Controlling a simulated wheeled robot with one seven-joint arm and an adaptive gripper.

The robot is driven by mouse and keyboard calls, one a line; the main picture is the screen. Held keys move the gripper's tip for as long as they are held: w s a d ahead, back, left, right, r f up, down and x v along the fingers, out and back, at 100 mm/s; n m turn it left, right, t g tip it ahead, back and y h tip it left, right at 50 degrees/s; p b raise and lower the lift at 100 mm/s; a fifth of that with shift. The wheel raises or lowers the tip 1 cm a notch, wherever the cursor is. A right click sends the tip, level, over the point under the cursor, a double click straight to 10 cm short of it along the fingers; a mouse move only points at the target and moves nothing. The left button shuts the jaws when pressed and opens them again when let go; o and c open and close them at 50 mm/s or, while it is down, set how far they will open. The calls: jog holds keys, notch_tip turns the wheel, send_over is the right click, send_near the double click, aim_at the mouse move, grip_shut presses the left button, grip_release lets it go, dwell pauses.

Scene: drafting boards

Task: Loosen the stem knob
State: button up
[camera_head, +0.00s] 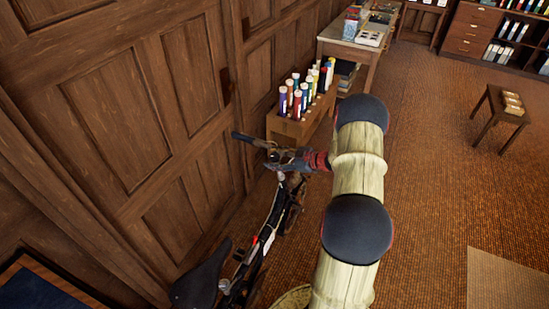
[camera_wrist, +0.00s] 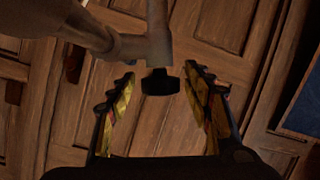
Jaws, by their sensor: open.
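The dark stem knob (camera_wrist: 160,83) shows in the wrist view, below a grey tube with a side arm (camera_wrist: 157,38). My gripper (camera_wrist: 160,76) is open, with one yellow-and-black finger on each side of the knob. Gaps show between the knob and both fingers, and nothing is held. I cannot tell how far the knob is in depth. In the head view, a bicycle (camera_head: 268,232) stands along the panelled wall, its handlebar (camera_head: 256,141) toward the back. My arm comes in from the right, and its red-and-black end is by the handlebar. The knob cannot be made out there.
The wooden wall (camera_head: 130,110) is close on the bicycle's left. A wooden box (camera_head: 290,128) of coloured tubes stands behind the handlebar, with a desk (camera_head: 350,48) beyond. A low stool (camera_head: 502,112) stands at right.

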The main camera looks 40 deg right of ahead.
jog(key=shift+s, duration=0.1)
jog(key=v, duration=1.2)
